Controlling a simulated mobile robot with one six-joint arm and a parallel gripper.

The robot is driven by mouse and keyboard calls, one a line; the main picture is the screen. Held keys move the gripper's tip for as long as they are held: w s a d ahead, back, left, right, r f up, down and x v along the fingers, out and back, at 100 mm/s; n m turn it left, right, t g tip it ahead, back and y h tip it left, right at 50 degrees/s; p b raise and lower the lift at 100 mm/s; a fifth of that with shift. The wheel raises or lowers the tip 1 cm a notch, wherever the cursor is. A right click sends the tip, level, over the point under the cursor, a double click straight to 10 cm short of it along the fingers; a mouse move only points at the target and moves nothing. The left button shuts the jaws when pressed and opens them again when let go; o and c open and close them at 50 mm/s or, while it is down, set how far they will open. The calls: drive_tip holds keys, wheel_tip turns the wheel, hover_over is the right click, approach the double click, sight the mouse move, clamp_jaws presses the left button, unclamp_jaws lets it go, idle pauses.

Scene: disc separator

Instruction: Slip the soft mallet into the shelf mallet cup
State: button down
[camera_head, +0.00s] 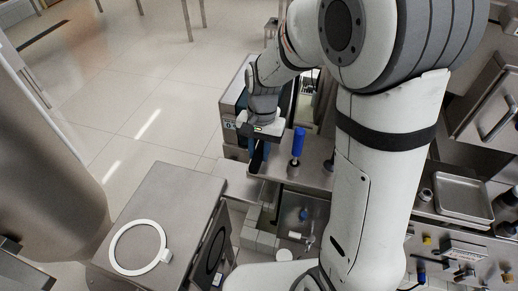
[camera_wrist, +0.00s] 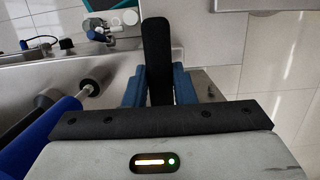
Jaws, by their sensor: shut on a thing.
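My gripper (camera_head: 257,150) is at the left edge of a metal shelf, pointing down. In the wrist view its blue fingers (camera_wrist: 158,85) are closed on a black bar (camera_wrist: 157,40), which appears to be the soft mallet's handle. The mallet's head cannot be made out. A blue-handled tool (camera_head: 298,143) stands upright on the shelf (camera_head: 318,178), right of my gripper and apart from it. It also shows large at the left of the wrist view (camera_wrist: 40,135). I cannot tell for certain which fitting is the mallet cup.
Below the shelf is a bay with a blue-topped fitting (camera_head: 304,214) and a white round part (camera_head: 284,254). A metal box (camera_head: 165,215) with a white ring (camera_head: 139,247) stands at lower left. A metal tray (camera_head: 463,196) lies at right. Open tiled floor is at upper left.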

drive_tip(key=shift+f, duration=0.1)
drive_tip(key=shift+f+b, duration=0.8)
drive_tip(key=shift+f, duration=0.2)
drive_tip(key=c, duration=1.1)
unclamp_jaws()
drive_tip(key=shift+s+a, duration=0.6)
drive_tip(key=shift+s, duration=0.95)
drive_tip(key=shift+s+a, duration=0.6)
drive_tip(key=shift+s, duration=1)
drive_tip(key=shift+s+a, duration=0.6)
drive_tip(key=shift+s, duration=0.95)
drive_tip(key=shift+r, duration=0.1)
wheel_tip(320, 180, up, 4)
drive_tip(key=p, duration=0.3)
